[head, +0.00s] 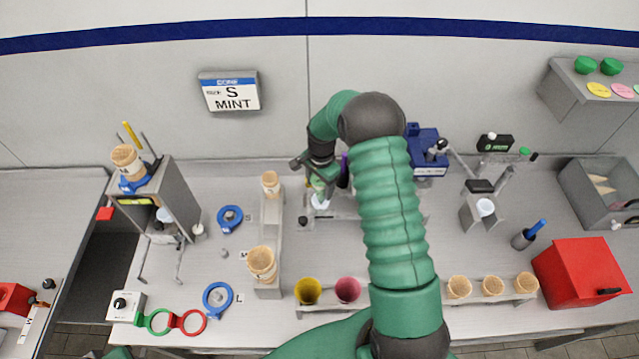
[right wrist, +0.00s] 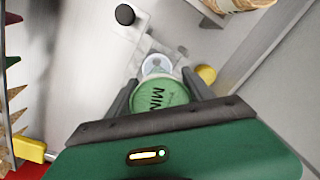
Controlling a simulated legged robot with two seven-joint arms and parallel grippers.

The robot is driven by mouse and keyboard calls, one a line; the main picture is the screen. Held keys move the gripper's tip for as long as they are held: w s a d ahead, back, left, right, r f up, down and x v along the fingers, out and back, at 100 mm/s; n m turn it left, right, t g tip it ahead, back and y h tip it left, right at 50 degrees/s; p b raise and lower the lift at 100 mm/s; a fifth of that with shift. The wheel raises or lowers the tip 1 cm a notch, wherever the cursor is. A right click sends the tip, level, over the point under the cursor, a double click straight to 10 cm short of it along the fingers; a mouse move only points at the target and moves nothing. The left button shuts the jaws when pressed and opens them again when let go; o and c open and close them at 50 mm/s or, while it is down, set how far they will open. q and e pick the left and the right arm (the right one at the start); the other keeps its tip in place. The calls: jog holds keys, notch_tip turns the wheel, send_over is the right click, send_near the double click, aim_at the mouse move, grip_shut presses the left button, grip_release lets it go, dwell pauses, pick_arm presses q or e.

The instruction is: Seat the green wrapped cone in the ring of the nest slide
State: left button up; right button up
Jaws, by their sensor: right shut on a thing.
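My right gripper (right wrist: 157,92) is shut on the green wrapped cone (right wrist: 160,96), whose round green top with "MIN" lettering faces the right wrist camera. In the head view the right gripper (head: 321,180) hangs over the middle of the bench, partly hidden by my arm, with a bit of green and white showing below it. A pale round ring of the nest slide (right wrist: 157,64) shows just beyond the cone in the right wrist view. Whether the cone touches it I cannot tell. The cone's lower part is hidden. My left gripper is not in view.
A grey rail with cones (head: 262,263) stands left of the gripper. A wall sign (head: 231,92) reads "S MINT". A red box (head: 582,274) is at right. A black knob (right wrist: 125,14) is near the nest.

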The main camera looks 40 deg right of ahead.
jog(key=shift+f+b, duration=1.25)
jog(key=shift+f, duration=1)
jog(key=o, duration=1)
jog(key=r+b, duration=0.1)
jog(key=r, duration=0.4)
jog(key=r+b, duration=0.1)
jog(key=r, duration=0.4)
jog(key=r+b, duration=0.1)
jog(key=r, duration=0.5)
jog(key=shift+s+a+r, duration=0.1)
jog(key=shift+s, duration=0.2)
jog(key=shift+r, duration=0.25)
jog(key=shift+f, duration=0.1)
